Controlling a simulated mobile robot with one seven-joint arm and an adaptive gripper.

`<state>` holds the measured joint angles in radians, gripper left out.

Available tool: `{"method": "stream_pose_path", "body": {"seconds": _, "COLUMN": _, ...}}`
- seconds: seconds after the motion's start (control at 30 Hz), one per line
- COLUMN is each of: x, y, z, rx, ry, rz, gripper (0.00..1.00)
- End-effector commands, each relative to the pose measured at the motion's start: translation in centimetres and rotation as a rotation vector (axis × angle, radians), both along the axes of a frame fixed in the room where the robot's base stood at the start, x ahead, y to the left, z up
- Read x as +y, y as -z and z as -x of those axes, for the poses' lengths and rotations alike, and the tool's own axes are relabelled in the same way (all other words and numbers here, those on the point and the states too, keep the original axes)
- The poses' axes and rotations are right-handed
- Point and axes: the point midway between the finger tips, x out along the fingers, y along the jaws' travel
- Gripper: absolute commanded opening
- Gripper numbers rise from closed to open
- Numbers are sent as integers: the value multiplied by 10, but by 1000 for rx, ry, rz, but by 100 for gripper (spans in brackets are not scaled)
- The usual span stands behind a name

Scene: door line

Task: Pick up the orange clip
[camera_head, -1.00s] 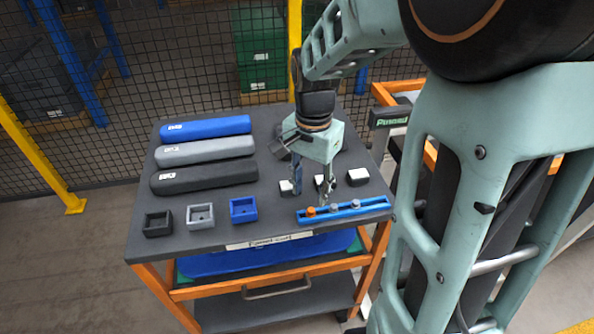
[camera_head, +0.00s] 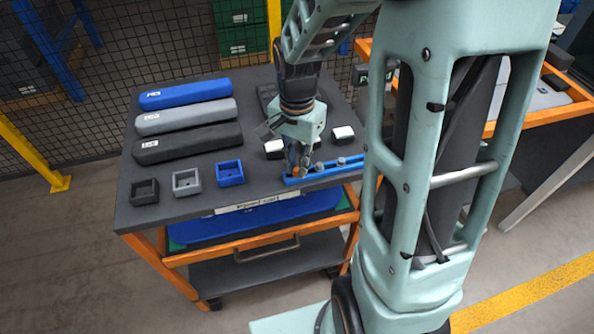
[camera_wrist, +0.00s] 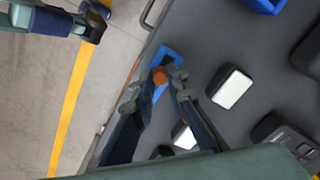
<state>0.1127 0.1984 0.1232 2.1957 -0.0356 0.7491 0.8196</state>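The orange clip (camera_head: 295,171) sits at the left end of the blue rail (camera_head: 334,171) near the front edge of the cart top. My gripper (camera_head: 298,167) points down at it, with a finger close on either side. In the wrist view the orange clip (camera_wrist: 160,76) fills the gap between the fingertips of my gripper (camera_wrist: 157,88), which look closed on its sides. The clip is still at the rail. Its lower part is partly hidden by the fingers.
Grey clips (camera_head: 341,161) stand further right on the rail. White-topped blocks (camera_head: 343,133) stand just behind it. Small open boxes in black, grey (camera_head: 187,183) and blue (camera_head: 230,174) line the front left. Three long cases (camera_head: 186,116) lie behind them.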

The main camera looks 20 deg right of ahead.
Motion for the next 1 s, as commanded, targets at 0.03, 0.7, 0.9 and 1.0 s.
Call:
{"method": "stream_pose_path", "body": {"seconds": 0.03, "x": 0, "y": 0, "z": 0, "rx": 0, "ry": 0, "rz": 0, "gripper": 6}}
{"method": "stream_pose_path", "body": {"seconds": 0.7, "x": 0, "y": -18, "z": 0, "rx": 0, "ry": 0, "rz": 0, "gripper": 5}}
{"method": "stream_pose_path", "body": {"seconds": 0.9, "x": -6, "y": -48, "z": 5, "rx": -2, "ry": 3, "rz": 1, "gripper": 5}}
{"method": "stream_pose_path", "body": {"seconds": 1.0, "x": -17, "y": -68, "z": 16, "rx": -3, "ry": 5, "rz": 0, "gripper": 5}}
